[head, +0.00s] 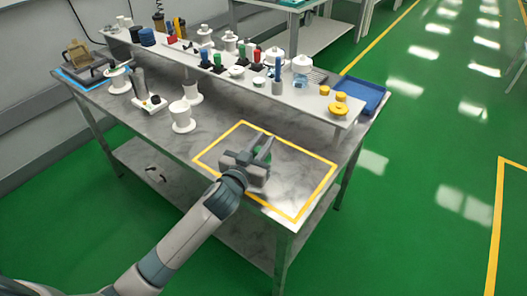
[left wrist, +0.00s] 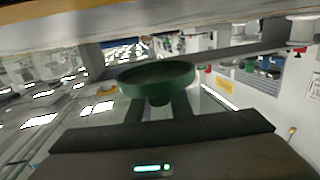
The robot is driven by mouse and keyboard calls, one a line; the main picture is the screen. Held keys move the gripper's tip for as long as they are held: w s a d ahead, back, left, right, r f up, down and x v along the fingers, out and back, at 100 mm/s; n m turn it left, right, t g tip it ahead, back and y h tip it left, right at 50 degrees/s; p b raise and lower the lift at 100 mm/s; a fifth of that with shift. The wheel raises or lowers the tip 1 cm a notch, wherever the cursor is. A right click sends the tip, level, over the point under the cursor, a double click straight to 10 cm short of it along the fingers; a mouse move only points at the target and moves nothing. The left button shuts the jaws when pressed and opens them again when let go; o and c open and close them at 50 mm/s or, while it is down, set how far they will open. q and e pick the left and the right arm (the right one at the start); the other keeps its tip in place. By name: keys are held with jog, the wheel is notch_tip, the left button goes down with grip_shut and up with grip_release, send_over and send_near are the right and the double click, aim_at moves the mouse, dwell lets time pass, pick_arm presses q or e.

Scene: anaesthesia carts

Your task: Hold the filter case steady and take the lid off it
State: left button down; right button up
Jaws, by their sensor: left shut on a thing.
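My left gripper (head: 265,146) is over the yellow-taped square (head: 319,193) at the front right of the metal table. It is shut on a green round piece (head: 263,155), mostly hidden between the fingers in the head view. In the left wrist view this green piece (left wrist: 157,75) shows as a wide shallow disc with a narrower stub below, held at the fingertips. I cannot tell whether it is the filter case, its lid, or both together. No separate case or lid is recognisable on the table. My right gripper is not in view.
A raised shelf (head: 315,103) along the table's back holds several bottles, jars and yellow rings. A blue tray (head: 372,98) is at the back right. White spools (head: 181,117) stand left of the taped square. The taped square looks bare around my gripper.

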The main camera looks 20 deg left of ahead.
pick_arm(q)
jog(key=shift+f, duration=0.1)
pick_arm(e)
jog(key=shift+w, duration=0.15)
pick_arm(q)
jog(key=shift+f, duration=0.25)
notch_tip(320, 180, down, 3)
jog(key=shift+r, duration=0.1)
jog(key=shift+f, duration=0.3)
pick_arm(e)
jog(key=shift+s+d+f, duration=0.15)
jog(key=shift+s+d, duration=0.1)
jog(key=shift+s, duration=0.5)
pick_arm(q)
jog(key=shift+f, duration=0.1)
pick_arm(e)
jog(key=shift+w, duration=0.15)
pick_arm(q)
jog(key=c, duration=1.6)
grip_release()
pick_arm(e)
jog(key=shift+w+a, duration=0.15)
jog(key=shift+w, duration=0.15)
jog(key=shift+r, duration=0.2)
